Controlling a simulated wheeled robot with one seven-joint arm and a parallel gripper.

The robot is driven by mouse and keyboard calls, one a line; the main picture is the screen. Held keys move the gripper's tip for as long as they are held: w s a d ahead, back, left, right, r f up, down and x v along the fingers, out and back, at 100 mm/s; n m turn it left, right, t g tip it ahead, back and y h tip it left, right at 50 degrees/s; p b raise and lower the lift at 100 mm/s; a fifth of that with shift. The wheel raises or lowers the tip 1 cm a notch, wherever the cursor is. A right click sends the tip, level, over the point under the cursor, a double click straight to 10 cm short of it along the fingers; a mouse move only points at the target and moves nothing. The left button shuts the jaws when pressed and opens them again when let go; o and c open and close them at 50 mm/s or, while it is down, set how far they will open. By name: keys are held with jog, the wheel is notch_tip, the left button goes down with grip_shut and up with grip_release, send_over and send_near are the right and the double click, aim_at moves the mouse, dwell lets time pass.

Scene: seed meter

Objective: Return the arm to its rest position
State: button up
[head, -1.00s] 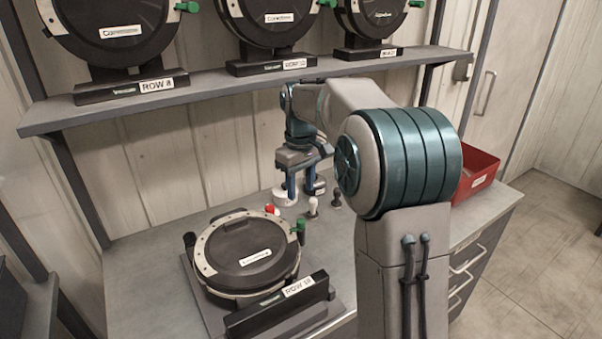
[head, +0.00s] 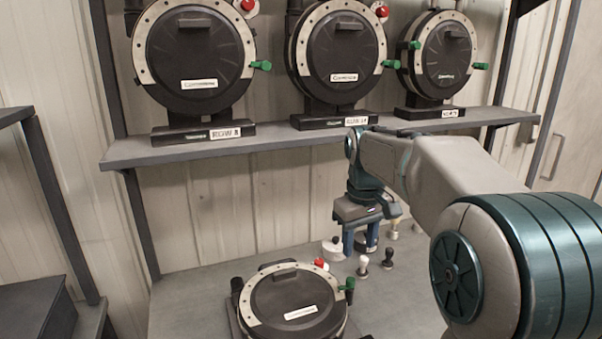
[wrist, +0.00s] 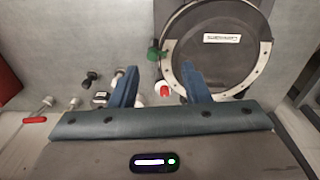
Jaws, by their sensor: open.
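My gripper (head: 360,240) points down above the grey bench (head: 190,305), behind the seed meter that lies there. Its two blue fingers are apart; in the wrist view the gripper (wrist: 157,85) has nothing held between the fingertips. The bench meter (head: 293,305) is a round black disc with a pale rim, a red knob and a green handle. In the wrist view this meter (wrist: 215,50) lies beyond the fingers, and one finger overlaps its rim in the picture. My arm is bent at the right of the head view, and it hides part of the bench.
A shelf (head: 280,141) above the bench carries three upright meters, such as the left one (head: 195,60). Small knobs stand near my gripper, including a white one (head: 362,266) and a black one (head: 388,259). A dark box (head: 35,305) is at the lower left.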

jog(key=s+f+m+t, duration=0.1)
jog(key=s+f, duration=0.3)
jog(key=s, duration=0.7)
jog(key=s+f+m+t, duration=0.1)
jog(key=s+f+m, duration=0.2)
jog(key=s, duration=0.8)
jog(key=shift+s+f+t, duration=0.2)
jog(key=shift+f+t, duration=0.1)
jog(key=shift+f, duration=0.4)
